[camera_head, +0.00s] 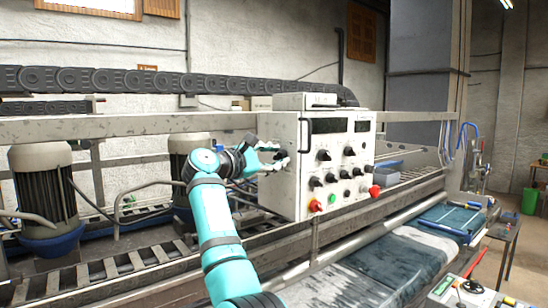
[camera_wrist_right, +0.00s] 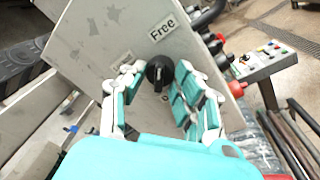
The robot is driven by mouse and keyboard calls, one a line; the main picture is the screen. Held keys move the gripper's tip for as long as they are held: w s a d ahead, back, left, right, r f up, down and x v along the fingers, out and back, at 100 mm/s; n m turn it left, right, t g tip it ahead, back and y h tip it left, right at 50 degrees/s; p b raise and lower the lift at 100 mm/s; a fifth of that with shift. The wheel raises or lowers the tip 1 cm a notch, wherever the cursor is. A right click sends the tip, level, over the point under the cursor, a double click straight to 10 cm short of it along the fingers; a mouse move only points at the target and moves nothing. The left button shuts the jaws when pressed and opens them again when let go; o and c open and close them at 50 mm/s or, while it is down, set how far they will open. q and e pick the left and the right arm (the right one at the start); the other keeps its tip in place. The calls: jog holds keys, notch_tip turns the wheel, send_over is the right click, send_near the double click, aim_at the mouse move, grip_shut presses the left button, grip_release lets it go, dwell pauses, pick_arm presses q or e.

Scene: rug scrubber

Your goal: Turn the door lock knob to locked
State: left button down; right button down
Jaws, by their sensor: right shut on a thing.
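The door lock knob (camera_wrist_right: 158,73) is a small black knob on the side face of the white control box (camera_head: 347,135). A label reading "Free" (camera_wrist_right: 163,27) is beside it in the wrist view. Another marking by the knob is mostly hidden. My right gripper (camera_head: 274,157) is at the box's left side, and in the wrist view its white and teal fingers (camera_wrist_right: 156,74) are shut on the knob, one on each side. The knob's ridge looks roughly upright in that view; its exact setting is hard to tell. My left gripper is in neither view.
The box's front has several black knobs, a red button (camera_head: 375,191) and a black handle (camera_head: 308,136). A metal rail (camera_head: 130,125) and motors (camera_head: 45,190) stand left of the box. Below is a wet rug bed (camera_head: 385,262).

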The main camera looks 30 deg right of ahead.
jog(key=n+p, duration=0.1)
jog(key=n, duration=0.3)
jog(key=shift+r+y+p, duration=0.15)
jog(key=shift+y+p, duration=0.15)
jog(key=shift+p, duration=0.1)
jog(key=n+p, duration=0.1)
jog(key=n, duration=0.2)
jog(key=shift+n+g, duration=0.3)
jog(key=shift+g, duration=0.1)
jog(key=n, duration=0.4)
jog(key=shift+g+y, duration=0.3)
jog(key=n+g, duration=0.1)
jog(key=n, duration=0.3)
jog(key=shift+n, duration=0.3)
jog(key=c, duration=1)
grip_release()
jog(key=shift+w, duration=0.1)
jog(key=shift+a, duration=0.1)
